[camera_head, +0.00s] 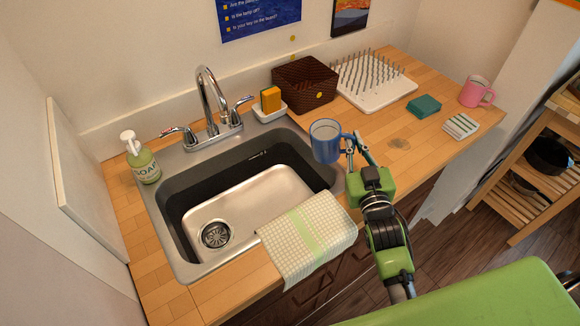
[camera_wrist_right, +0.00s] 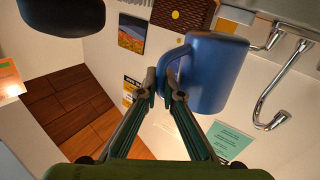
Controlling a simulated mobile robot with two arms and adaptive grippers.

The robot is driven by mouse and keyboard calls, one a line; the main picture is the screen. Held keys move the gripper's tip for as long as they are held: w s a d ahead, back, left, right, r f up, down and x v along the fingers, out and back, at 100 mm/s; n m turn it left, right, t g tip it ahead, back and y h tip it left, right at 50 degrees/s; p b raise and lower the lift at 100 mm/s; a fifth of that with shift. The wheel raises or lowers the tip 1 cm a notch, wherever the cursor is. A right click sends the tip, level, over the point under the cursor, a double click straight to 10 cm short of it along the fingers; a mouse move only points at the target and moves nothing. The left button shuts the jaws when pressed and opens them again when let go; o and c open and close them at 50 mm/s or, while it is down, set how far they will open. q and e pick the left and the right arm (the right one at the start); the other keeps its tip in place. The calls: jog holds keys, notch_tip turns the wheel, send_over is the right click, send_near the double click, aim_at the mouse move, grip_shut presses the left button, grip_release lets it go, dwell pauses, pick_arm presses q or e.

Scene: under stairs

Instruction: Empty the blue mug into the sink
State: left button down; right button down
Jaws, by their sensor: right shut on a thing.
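The blue mug (camera_head: 325,147) is roughly upright in the head view, at the right edge of the sink, with its opening facing up and something pale inside. My right gripper (camera_head: 354,143) is shut on its handle, on the mug's right side. In the right wrist view the handle of the blue mug (camera_wrist_right: 213,75) sits between the fingertips of the gripper (camera_wrist_right: 164,88). The steel sink (camera_head: 270,192) lies to the lower left of the mug, its basin empty apart from the drain. My left gripper is not in view.
The faucet (camera_head: 212,100) stands behind the sink, with a soap bottle (camera_head: 143,160) at left. A sponge holder (camera_head: 270,106), a woven basket (camera_head: 305,82) and a drying rack (camera_head: 370,82) stand behind the mug. A towel (camera_head: 308,236) hangs over the front edge. A pink mug (camera_head: 474,92) stands at right.

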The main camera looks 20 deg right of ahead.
jog(key=r+p, duration=0.2)
jog(key=d+r+m+p, duration=0.1)
jog(key=p, duration=0.2)
jog(key=shift+r+m, duration=0.3)
jog(key=shift+r, duration=0.1)
dwell(0.5)
